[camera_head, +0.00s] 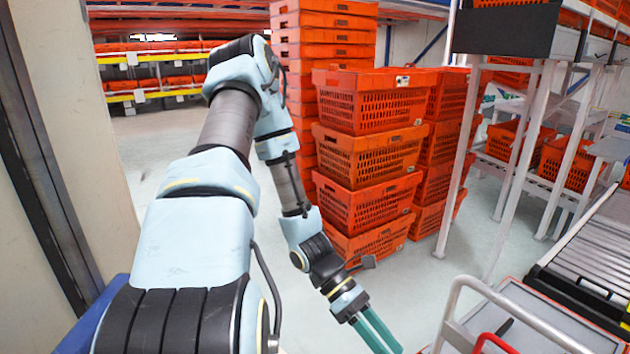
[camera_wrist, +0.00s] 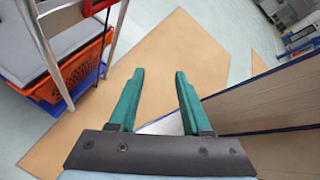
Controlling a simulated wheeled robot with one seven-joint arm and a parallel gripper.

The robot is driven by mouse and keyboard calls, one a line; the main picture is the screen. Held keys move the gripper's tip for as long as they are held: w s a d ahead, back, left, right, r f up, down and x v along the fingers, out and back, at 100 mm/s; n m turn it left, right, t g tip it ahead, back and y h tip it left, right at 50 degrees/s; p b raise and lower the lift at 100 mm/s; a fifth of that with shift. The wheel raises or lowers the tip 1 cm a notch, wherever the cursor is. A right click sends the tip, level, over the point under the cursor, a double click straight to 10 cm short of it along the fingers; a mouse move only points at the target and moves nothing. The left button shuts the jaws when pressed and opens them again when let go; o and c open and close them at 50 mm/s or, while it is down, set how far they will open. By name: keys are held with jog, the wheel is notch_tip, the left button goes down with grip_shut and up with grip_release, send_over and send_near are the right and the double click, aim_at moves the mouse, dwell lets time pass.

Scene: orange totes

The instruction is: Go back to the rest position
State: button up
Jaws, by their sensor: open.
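My gripper (camera_head: 377,335) hangs low near the bottom of the head view, its green fingers pointing down and to the right. In the wrist view my gripper (camera_wrist: 158,95) is open, with a clear gap between the two green fingers and nothing held. Below the fingers is bare floor with a tan patch (camera_wrist: 190,45). My arm is bent, rising at the left of the head view and coming down in the middle.
Stacked orange totes (camera_head: 370,160) stand behind my arm. A metal-framed cart (camera_head: 540,320) and a roller conveyor (camera_head: 600,250) are at right. A pale wall panel (camera_head: 75,100) is at left. An orange tote (camera_wrist: 85,65) shows in the wrist view. Grey floor between is clear.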

jog(key=w+a+r+m+t+y, duration=0.4)
jog(key=a+r+m, duration=0.3)
jog(key=a, duration=0.3)
jog(key=w+a+r+m+t+y, duration=0.4)
jog(key=w+a+r+m+t, duration=0.2)
jog(key=w+a+r+m, duration=0.1)
notch_tip(320, 180, up, 2)
jog(key=a+m, duration=0.1)
jog(key=a, duration=0.1)
jog(key=shift+w+a+m, duration=0.25)
jog(key=shift+a+m, duration=0.05)
jog(key=shift+a, duration=0.05)
